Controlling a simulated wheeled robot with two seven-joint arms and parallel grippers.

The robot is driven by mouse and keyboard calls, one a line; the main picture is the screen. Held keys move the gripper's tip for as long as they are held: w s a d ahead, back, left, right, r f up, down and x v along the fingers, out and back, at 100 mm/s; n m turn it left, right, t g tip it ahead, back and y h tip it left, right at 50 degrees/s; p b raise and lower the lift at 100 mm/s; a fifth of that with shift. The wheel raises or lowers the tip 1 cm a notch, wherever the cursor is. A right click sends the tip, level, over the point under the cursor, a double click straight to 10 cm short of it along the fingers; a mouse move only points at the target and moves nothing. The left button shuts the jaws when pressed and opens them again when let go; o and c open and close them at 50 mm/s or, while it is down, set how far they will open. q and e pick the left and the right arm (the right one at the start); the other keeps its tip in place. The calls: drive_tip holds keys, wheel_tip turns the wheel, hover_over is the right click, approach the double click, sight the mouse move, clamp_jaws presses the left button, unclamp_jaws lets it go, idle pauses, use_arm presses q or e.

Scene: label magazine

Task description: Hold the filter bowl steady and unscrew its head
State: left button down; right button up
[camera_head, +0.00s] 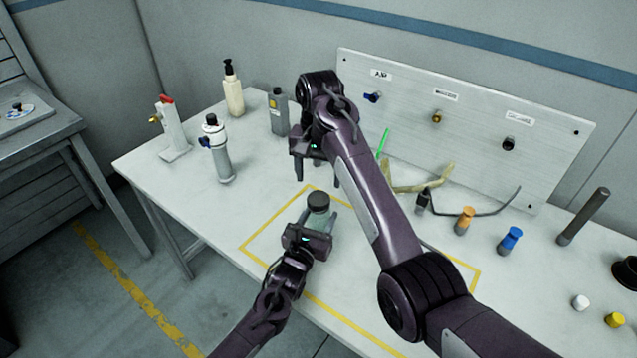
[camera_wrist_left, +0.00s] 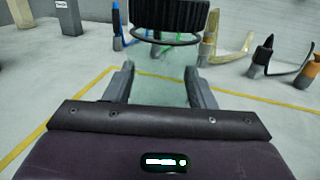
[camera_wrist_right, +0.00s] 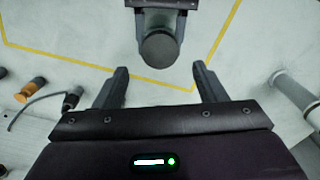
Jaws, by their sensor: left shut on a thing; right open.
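The filter bowl (camera_head: 317,222) is pale green and see-through and stands upright inside the yellow outline on the table. My left gripper (camera_head: 318,215) is shut on it, with one finger on each side in the left wrist view (camera_wrist_left: 160,90). Its round, dark, ribbed head (camera_head: 318,198) is above the bowl; a thin dark ring shows under it in the left wrist view (camera_wrist_left: 170,14). I cannot tell how tightly the head sits. My right gripper (camera_head: 318,175) is open and empty, behind and apart from the head, whose top shows beyond its fingers in the right wrist view (camera_wrist_right: 158,48).
A labelled panel (camera_head: 465,120) stands at the back. A grey-and-blue cylinder (camera_head: 217,150), a red-topped stand (camera_head: 172,128), a pump bottle (camera_head: 233,90) and a grey bottle (camera_head: 279,112) are at left. Orange (camera_head: 464,221) and blue (camera_head: 510,239) fittings and a dark rod (camera_head: 583,216) are at right.

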sight(319, 198)
drive_tip(key=shift+r, duration=0.75)
drive_tip(key=shift+f, duration=3.9)
drive_tip(key=shift+c, duration=0.5)
drive_tip(key=c, duration=0.9)
drive_tip(key=n, duration=0.2)
drive_tip(key=shift+n, duration=0.4)
drive_tip(key=shift+r, duration=0.1)
drive_tip(key=shift+r, duration=1)
